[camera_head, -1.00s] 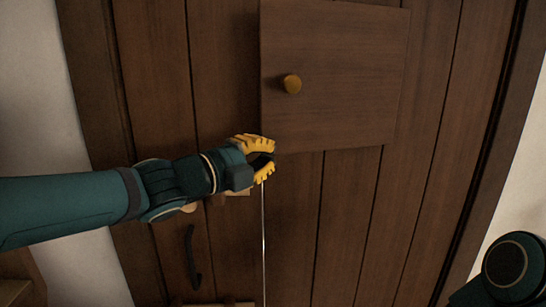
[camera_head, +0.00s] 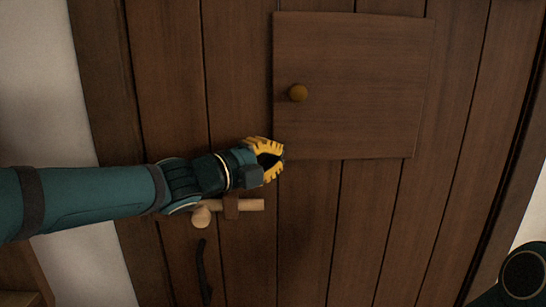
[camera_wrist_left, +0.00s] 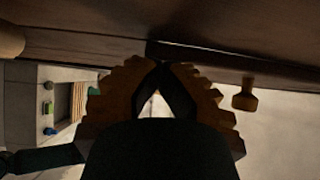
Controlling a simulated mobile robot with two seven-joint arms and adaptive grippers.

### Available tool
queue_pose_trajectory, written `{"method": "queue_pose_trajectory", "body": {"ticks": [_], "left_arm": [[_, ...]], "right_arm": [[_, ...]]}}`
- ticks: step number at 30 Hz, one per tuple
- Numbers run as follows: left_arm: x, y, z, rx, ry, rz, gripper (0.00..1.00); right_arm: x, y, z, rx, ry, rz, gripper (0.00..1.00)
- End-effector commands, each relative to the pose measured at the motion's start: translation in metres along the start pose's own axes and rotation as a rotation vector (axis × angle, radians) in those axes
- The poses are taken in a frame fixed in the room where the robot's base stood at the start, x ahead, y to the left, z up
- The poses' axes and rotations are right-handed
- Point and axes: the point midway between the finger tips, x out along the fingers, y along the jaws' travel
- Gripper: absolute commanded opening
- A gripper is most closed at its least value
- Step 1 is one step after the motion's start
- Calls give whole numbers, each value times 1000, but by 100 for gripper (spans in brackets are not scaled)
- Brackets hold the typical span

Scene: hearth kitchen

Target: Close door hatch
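My left gripper (camera_head: 283,157) has yellow fingers and is at the hatch's lower left corner, below the knob. In the left wrist view its fingertips (camera_wrist_left: 161,65) meet, with nothing seen between them, close to a dark panel edge. The knob (camera_wrist_left: 245,95) shows to their right. My right gripper is out of view.
A light wooden latch or handle (camera_head: 235,206) is on the door below my left forearm. A dark curved pull (camera_head: 203,272) hangs lower. Pale wall (camera_head: 40,100) stands left of the door. Part of my right arm shows at the lower right.

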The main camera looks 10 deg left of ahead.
Motion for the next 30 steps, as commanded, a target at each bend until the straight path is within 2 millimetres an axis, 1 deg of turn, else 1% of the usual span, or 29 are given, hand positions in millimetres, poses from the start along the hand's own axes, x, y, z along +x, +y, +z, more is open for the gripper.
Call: {"method": "queue_pose_trajectory", "body": {"ticks": [1,5,8,11,15,21,25,30], "left_arm": [[-1,0,6,-5,-15,1,0],[-4,-1,7,-5,-17,0,0],[-13,-1,8,-5,-20,0,0],[-30,-2,5,-2,-17,-2,0],[-59,-2,2,0,-14,-4,0],[-97,-3,-2,4,-7,-5,0],[-114,-3,-4,3,-5,-5,0],[-124,-2,-5,4,-1,-3,0]], "right_arm": [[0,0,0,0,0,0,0],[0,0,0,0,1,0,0],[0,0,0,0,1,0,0],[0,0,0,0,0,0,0],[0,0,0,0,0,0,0],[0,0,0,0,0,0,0],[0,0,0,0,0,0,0],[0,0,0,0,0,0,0]]}}
